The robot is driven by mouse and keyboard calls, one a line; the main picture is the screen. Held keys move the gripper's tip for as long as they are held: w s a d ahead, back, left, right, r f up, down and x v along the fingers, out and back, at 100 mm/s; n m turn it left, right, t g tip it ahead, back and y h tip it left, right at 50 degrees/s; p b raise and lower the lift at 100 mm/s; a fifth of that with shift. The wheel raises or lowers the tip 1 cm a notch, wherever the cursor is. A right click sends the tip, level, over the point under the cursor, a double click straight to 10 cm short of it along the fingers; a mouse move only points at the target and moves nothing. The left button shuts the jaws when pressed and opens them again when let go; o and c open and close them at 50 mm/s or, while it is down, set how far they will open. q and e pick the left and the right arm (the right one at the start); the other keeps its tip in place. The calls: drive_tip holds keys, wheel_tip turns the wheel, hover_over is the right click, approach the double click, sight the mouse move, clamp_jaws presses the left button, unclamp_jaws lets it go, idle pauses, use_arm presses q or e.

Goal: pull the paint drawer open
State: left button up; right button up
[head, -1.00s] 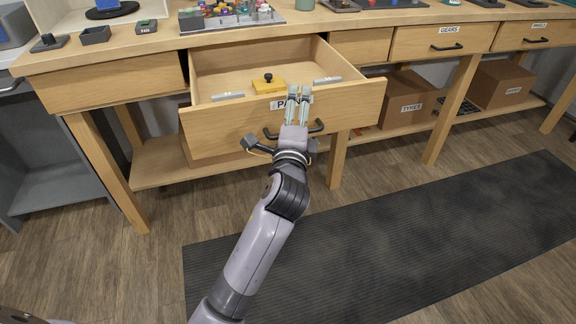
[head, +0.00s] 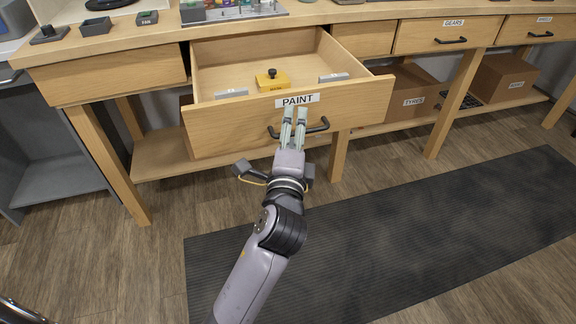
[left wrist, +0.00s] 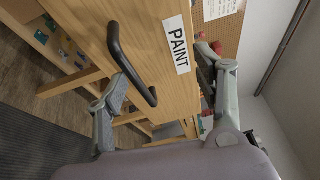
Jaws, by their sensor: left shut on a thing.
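The paint drawer (head: 235,130) is a pale wooden drawer in the bench, standing well out with its inside in view. Its front carries a white PAINT label (head: 297,100) and a black bar handle (head: 318,126). My left gripper (head: 295,112) is in front of the drawer at the handle, shut on it, with its fingers partly covering the bar in the head view. In the left wrist view the handle (left wrist: 129,66) runs beside one finger and the PAINT label (left wrist: 178,45) lies between the fingers. My right gripper is not in view.
The drawer holds a yellow block with a black knob (head: 272,80) and small grey blocks (head: 334,77). The GEARS drawer (head: 445,36) is shut at the right. A TYRES box (head: 410,100) sits on the lower shelf. A dark mat (head: 400,230) covers the floor.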

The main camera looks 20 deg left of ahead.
use_arm(q)
drive_tip(key=s+r, duration=0.1)
drive_tip(key=s+d+r, duration=0.1)
drive_tip(key=shift+s+r+t, duration=0.3)
drive_tip(key=shift+s+t, duration=0.05)
drive_tip(key=shift+t, duration=0.05)
drive_tip(key=c, duration=0.5)
drive_tip(key=f+b+v, duration=0.1)
drive_tip(key=b+v, duration=0.1)
drive_tip(key=v, duration=0.6)
drive_tip(key=shift+f, duration=0.15)
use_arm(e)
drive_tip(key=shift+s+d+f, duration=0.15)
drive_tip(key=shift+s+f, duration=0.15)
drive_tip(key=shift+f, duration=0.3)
use_arm(q)
drive_tip(key=shift+a, duration=0.15)
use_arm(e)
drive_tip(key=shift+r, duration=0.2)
